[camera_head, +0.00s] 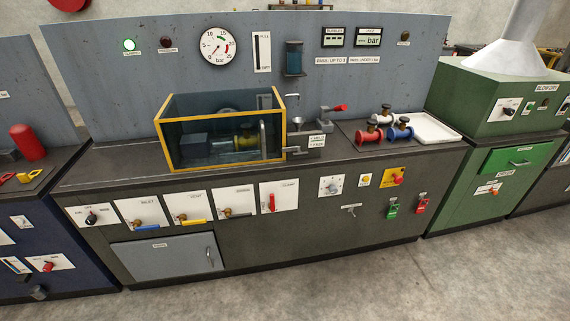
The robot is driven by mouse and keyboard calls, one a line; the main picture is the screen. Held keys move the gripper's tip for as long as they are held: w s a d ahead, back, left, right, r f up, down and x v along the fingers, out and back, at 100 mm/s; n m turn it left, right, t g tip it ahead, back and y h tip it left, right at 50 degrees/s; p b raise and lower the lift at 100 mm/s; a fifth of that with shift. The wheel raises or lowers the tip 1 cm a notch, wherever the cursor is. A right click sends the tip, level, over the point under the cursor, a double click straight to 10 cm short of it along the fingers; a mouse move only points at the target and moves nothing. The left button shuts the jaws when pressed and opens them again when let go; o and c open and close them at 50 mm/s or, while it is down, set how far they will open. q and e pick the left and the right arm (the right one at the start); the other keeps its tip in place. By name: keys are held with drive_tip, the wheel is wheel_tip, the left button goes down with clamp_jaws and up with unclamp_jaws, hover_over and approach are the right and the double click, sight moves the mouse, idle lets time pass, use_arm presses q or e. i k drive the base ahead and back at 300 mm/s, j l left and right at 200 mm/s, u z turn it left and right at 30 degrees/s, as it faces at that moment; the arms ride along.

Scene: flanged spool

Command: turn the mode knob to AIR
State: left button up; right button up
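A black knob (91,217) sits on a white plate at the left end of the bench front. The plate has small lettering around the knob, too small to read surely, so I cannot tell its setting or confirm it is the mode knob. A pale round dial (331,186) is on another white plate further right. A third, black knob (509,108) is on the green cabinet at the right. Neither of my grippers shows in the head view.
White plates with a blue-handled valve (147,226), a yellow-handled valve (194,221) and a red lever (272,202) line the bench front. A yellow-framed tank (222,164) and flanged spools (369,137) stand on top. Grey floor (330,285) in front is clear.

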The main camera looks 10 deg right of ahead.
sight(91, 220)
drive_tip(key=u, duration=1.25)
drive_tip(key=i+j, duration=0.5)
drive_tip(key=i+j+z, duration=0.1)
drive_tip(key=i+j, duration=0.4)
drive_tip(key=j, duration=0.15)
